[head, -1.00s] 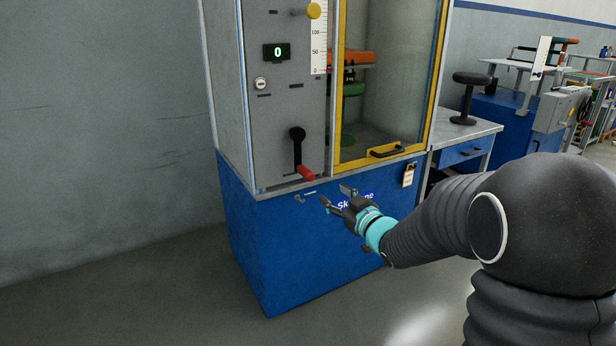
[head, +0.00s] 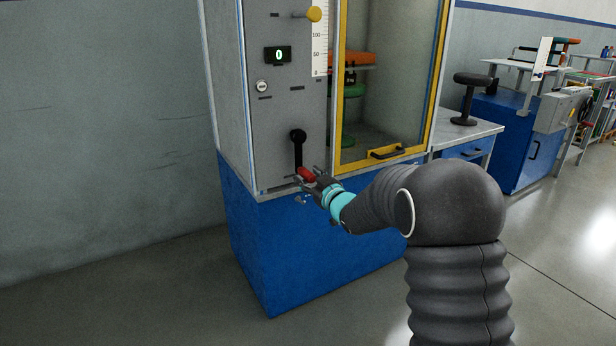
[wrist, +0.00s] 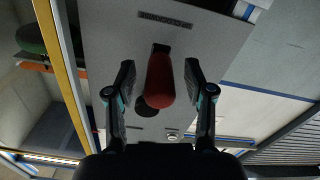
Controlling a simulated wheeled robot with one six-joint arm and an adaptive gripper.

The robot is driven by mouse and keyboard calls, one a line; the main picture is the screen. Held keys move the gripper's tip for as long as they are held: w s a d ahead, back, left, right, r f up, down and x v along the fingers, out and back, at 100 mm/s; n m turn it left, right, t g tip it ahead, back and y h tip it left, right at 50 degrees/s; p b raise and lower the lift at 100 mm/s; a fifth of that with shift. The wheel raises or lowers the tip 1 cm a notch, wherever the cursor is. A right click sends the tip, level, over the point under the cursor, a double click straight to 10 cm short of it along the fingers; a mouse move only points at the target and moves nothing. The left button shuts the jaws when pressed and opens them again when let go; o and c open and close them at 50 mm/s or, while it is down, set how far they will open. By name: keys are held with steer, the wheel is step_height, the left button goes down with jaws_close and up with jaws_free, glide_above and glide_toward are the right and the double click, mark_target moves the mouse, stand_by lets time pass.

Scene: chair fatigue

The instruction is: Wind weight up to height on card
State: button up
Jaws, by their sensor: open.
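The crank on the grey panel has a black arm (head: 298,150) hanging down and a red handle (head: 306,174) at its lower end. My gripper (head: 306,178) is open at the red handle. In the wrist view, the red handle (wrist: 160,80) stands between the two spread fingers of my gripper (wrist: 158,85), with a gap on each side. The green display (head: 278,55) reads 0. A white height scale (head: 319,45) runs up the panel's right edge. Behind the yellow-framed window, an orange block (head: 352,58) and a green disc (head: 352,90) show. The card is not clearly seen.
The yellow-framed door (head: 375,160) with a black handle is shut to the right of the crank. A bench with a black stool-like part (head: 468,95) stands further right. The floor at left is clear.

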steer(key=shift+w+a, duration=0.15)
steer(key=shift+w, duration=0.1)
jaws_close()
steer(key=shift+s+a, duration=0.1)
steer(key=shift+a, duration=0.1)
stand_by(0.3)
